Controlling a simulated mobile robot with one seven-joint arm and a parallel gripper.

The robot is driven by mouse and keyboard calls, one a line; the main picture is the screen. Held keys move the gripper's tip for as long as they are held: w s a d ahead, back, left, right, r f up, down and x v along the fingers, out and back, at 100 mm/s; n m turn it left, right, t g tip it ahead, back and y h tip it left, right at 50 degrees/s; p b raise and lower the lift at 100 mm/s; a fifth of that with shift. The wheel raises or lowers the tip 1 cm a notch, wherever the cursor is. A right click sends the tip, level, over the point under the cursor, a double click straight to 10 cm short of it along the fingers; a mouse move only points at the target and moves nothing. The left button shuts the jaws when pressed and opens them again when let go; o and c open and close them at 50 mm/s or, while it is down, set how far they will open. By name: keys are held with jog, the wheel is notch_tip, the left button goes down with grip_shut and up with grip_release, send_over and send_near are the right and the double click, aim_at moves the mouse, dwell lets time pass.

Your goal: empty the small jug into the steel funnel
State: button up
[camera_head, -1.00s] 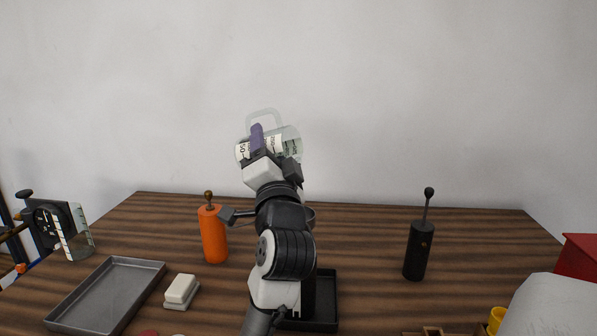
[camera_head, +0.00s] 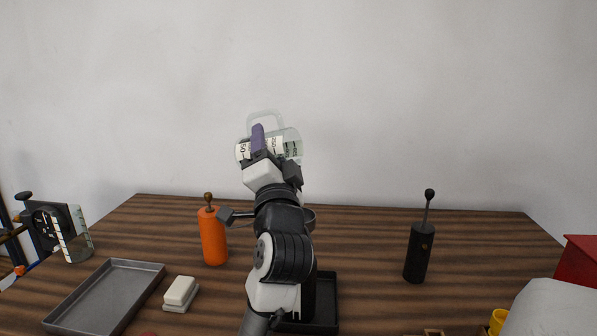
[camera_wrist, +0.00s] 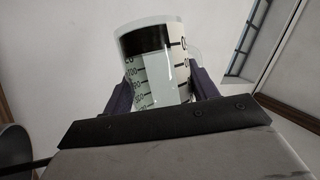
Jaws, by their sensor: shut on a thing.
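The small jug (camera_head: 290,143) is clear, with a printed scale and a clear handle on top. It lies tipped far over on its side, high above the table. My gripper (camera_head: 260,142) is shut on it, and in the wrist view the purple fingers (camera_wrist: 163,90) grip both sides of the jug (camera_wrist: 150,65). I cannot tell how much is in the jug. A grey metal rim, likely the steel funnel (camera_head: 310,217), peeks out behind my arm below the jug; the rest of it is hidden.
An orange bottle (camera_head: 213,238) stands left of my arm, a black one (camera_head: 418,252) to the right. A black tray (camera_head: 327,300), a grey tray (camera_head: 82,322) and a white block (camera_head: 180,291) are in front. A larger clear jug (camera_head: 76,240) stands at far left.

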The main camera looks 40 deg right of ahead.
jog(key=shift+s+d+r+m+g+h+b, duration=0.1)
jog(key=shift+s+m+g+h+b, duration=0.1)
jog(key=shift+m+h+b, duration=0.7)
jog(key=shift+s+r+m+g+h+b, duration=0.15)
jog(key=shift+m+h+b, duration=0.3)
jog(key=shift+m+h, duration=0.75)
dwell(1.7)
notch_tip(320, 180, up, 5)
jog(key=p, duration=0.4)
jog(key=s+a+r+n+y+p, duration=0.1)
jog(key=s+a+n+y+p, duration=0.1)
jog(key=a, duration=1)
jog(key=n+y+p, duration=0.1)
jog(key=y+p, duration=0.1)
jog(key=p, duration=0.1)
jog(key=shift+r+n, duration=0.4)
jog(key=shift+w+r+n+g+y+p, duration=0.1)
jog(key=shift+r+n+g+y+p, duration=0.1)
jog(key=shift+n+y+p, duration=0.7)
jog(key=shift+s+r+n+g+y+p, duration=0.2)
jog(key=shift+n+y+p, duration=0.35)
jog(key=shift+n+p, duration=0.65)
jog(key=shift+w+r+n+g+y+p, duration=0.15)
jog(key=shift+w+n+g+y+p, duration=0.1)
jog(key=shift+n+y+p, duration=0.75)
